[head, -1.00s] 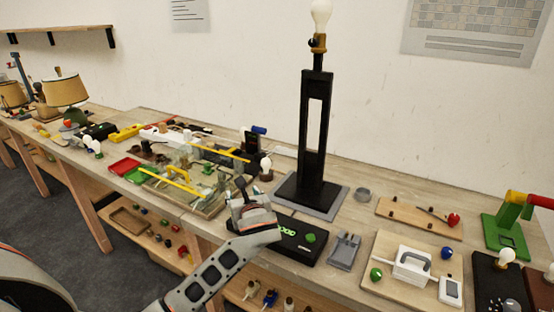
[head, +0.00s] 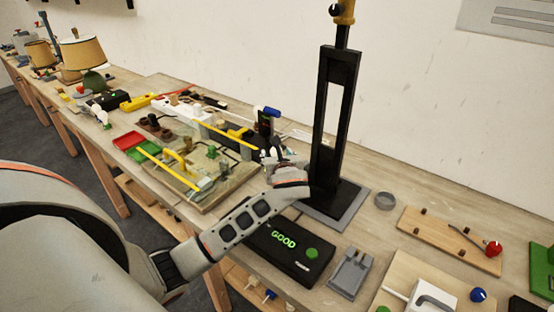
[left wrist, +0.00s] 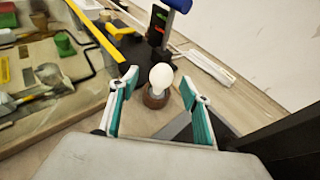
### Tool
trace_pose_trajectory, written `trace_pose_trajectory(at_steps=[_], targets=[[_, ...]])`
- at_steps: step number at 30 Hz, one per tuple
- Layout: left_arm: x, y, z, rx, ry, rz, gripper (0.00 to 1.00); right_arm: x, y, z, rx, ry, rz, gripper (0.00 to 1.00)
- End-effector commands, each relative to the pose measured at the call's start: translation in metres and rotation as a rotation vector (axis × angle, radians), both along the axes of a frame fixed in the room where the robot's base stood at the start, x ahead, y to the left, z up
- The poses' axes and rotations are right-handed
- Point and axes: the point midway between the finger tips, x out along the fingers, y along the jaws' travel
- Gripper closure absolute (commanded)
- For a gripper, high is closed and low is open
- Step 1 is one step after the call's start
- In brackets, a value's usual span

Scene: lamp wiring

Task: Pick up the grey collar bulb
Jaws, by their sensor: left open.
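A white bulb (left wrist: 161,76) stands upright in a small brown holder (left wrist: 155,98) on the bench, in the middle of the left wrist view. What shows of its collar, just above the holder, looks greyish. My left gripper (left wrist: 159,86) is open, with one teal-padded finger on each side of the bulb and gaps between. In the head view my left gripper (head: 279,162) is beside the black lamp stand and mostly hides the bulb. My right gripper is in neither view.
The black lamp stand (head: 335,110) rises close to my left gripper's right. A board with yellow bars (head: 195,190) lies to its left. A black box reading GOOD (head: 290,250) is in front. A blue-topped device (head: 268,120) stands behind. A grey ring (head: 385,200) lies right of the stand.

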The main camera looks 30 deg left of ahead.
Motion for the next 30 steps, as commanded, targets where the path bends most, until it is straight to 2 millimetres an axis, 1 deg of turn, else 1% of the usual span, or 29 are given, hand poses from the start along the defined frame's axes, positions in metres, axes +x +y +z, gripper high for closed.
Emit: trace_pose_trajectory(at_steps=[3, 7, 11, 17, 18, 20, 21, 22, 23, 25, 26, 30], targets=[[0.014, 0.010, -0.008, 0.004, 0.002, 0.002, 0.53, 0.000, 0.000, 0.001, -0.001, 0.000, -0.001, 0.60], [0.026, 0.019, -0.013, 0.003, 0.000, 0.001, 0.53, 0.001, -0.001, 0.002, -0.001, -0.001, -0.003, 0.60], [0.031, 0.023, -0.017, 0.001, 0.000, 0.000, 0.53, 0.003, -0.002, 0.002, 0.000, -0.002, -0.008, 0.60], [0.031, 0.023, -0.017, 0.001, -0.001, 0.000, 0.53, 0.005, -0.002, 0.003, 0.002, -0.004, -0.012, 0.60], [0.031, 0.023, -0.017, 0.001, -0.001, 0.000, 0.58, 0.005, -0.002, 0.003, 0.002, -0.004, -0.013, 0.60], [0.031, 0.023, -0.017, 0.001, -0.001, 0.000, 0.73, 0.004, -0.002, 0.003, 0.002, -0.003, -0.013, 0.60], [0.031, 0.023, -0.017, 0.001, -0.001, 0.000, 0.84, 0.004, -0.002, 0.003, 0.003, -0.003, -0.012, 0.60], [0.031, 0.023, -0.017, 0.001, -0.001, 0.000, 0.91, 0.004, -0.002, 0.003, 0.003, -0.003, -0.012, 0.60], [0.031, 0.023, -0.017, 0.001, -0.001, 0.000, 0.95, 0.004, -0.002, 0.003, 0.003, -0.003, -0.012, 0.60], [0.031, 0.023, -0.017, 0.001, -0.001, 0.000, 0.95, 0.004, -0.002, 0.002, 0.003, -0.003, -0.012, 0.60], [0.031, 0.023, -0.017, 0.001, -0.001, 0.000, 0.99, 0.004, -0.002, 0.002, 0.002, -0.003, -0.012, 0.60], [0.031, 0.023, -0.017, 0.001, -0.001, 0.000, 0.99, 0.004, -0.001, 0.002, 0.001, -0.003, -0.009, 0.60]])
